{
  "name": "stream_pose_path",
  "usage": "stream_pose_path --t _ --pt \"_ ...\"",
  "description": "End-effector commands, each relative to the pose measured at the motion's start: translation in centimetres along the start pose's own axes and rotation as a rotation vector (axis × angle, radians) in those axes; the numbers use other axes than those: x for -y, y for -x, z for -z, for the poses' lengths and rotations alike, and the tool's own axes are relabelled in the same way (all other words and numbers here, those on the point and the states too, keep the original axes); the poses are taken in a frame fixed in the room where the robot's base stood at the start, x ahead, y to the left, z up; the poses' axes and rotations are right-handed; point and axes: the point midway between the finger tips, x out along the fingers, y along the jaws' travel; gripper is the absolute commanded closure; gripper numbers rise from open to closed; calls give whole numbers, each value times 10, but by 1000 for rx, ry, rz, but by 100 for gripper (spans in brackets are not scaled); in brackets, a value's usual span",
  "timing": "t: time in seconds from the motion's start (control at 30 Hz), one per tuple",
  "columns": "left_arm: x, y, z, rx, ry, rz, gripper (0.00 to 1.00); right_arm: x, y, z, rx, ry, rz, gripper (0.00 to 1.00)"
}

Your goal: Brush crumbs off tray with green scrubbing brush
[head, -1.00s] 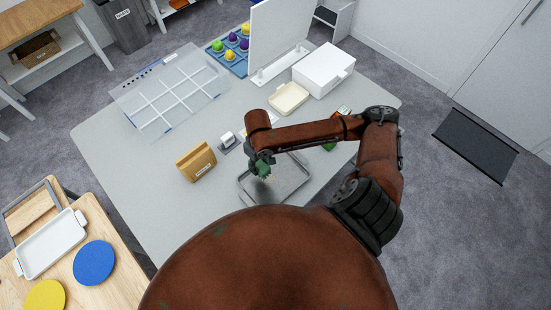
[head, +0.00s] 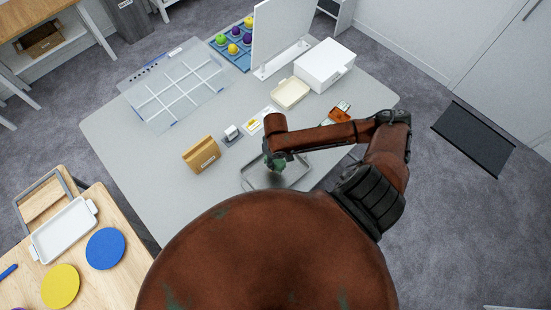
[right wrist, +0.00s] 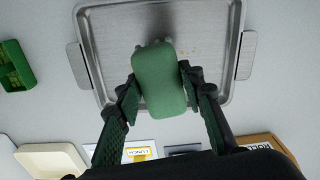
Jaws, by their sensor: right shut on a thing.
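The grey metal tray (head: 296,174) lies on the table close to my body, its front part hidden by my body in the head view. In the right wrist view the tray (right wrist: 108,45) is seen from above, with a handle on each side. The green scrubbing brush (right wrist: 158,82) is shut in my right gripper (right wrist: 160,92), over the tray. A few small tan specks, likely crumbs, show on the tray just beyond the brush. Whether the bristles touch the tray cannot be told. In the head view my right gripper (head: 274,160) is small and partly hidden. My left gripper is out of view.
A tan box (head: 201,155), a cream dish (head: 291,92), a white box (head: 324,66) and a clear divided organizer (head: 178,88) stand on the table. A green box (right wrist: 14,66) lies beside the tray. A wooden side table (head: 118,228) is at left.

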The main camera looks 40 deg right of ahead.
Motion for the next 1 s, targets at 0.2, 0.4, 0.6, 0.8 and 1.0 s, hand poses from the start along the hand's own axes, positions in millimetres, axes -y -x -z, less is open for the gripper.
stream_pose_path --t 0.2,0.4,0.6,0.8,1.0 --pt "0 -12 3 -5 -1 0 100 1 -28 0 0 -1 2 84" --pt "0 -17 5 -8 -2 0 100 1 -46 0 1 -2 2 84" --pt "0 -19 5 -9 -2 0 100 1 -54 0 0 -1 1 84" --pt "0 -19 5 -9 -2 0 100 1 -54 0 -1 -1 1 84" --pt "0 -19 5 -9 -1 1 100 1 -54 0 0 -1 1 84"
